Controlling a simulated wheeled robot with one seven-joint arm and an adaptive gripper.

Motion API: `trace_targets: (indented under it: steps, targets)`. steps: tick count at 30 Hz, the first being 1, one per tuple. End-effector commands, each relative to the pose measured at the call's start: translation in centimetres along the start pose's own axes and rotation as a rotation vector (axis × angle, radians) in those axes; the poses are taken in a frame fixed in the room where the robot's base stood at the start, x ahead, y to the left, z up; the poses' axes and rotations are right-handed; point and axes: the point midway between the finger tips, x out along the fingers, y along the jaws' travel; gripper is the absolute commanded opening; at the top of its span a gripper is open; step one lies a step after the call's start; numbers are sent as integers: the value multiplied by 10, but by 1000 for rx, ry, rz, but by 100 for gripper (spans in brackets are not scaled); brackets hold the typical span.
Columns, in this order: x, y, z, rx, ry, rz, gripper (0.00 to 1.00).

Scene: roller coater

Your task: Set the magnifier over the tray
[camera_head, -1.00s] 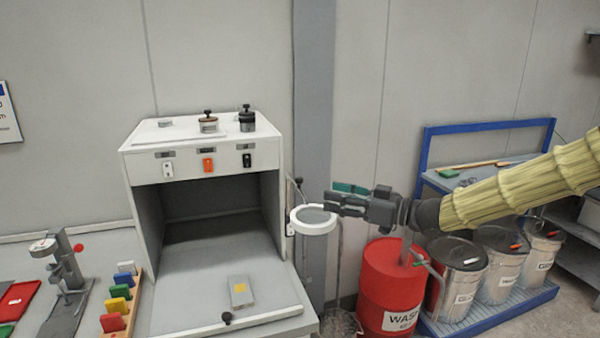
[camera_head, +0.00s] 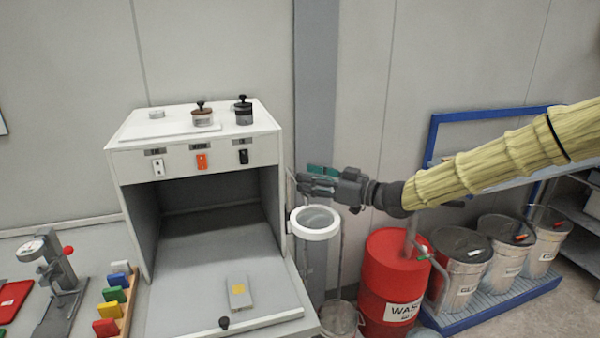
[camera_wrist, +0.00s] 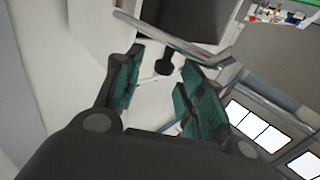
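The magnifier (camera_head: 316,234), a white ring with a clear lens, stands level at the right side of the white booth, outside its opening. My gripper (camera_head: 304,181) is just above and behind the ring in the head view, seemingly apart from it. In the wrist view my gripper (camera_wrist: 160,82) is open, with green pads apart. A black knob (camera_wrist: 166,66) and a metal bar (camera_wrist: 180,40) show between and beyond the fingers. Which surface is the tray is not certain; a grey floor panel (camera_head: 190,290) with a front knob lies in the booth.
A small grey block (camera_head: 239,292) with a yellow mark lies on the panel. Jars (camera_head: 203,116) stand on the booth (camera_head: 130,160). A red waste drum (camera_head: 390,285) and several cans on a blue rack (camera_head: 500,310) are at right. Coloured blocks stand at left.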

Motion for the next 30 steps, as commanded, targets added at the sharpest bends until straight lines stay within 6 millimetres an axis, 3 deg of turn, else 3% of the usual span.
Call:
trace_targets:
  steps: [7, 19, 20, 26, 30]
  targets:
    - [27, -1, 0, 1, -2, -2, 40]
    - [33, -1, 0, -1, -1, -2, 40]
    - [33, -1, 0, -1, -1, -2, 38]
    - [33, -1, 0, -1, -1, -2, 1]
    - [33, -1, 0, -1, -1, -2, 0]
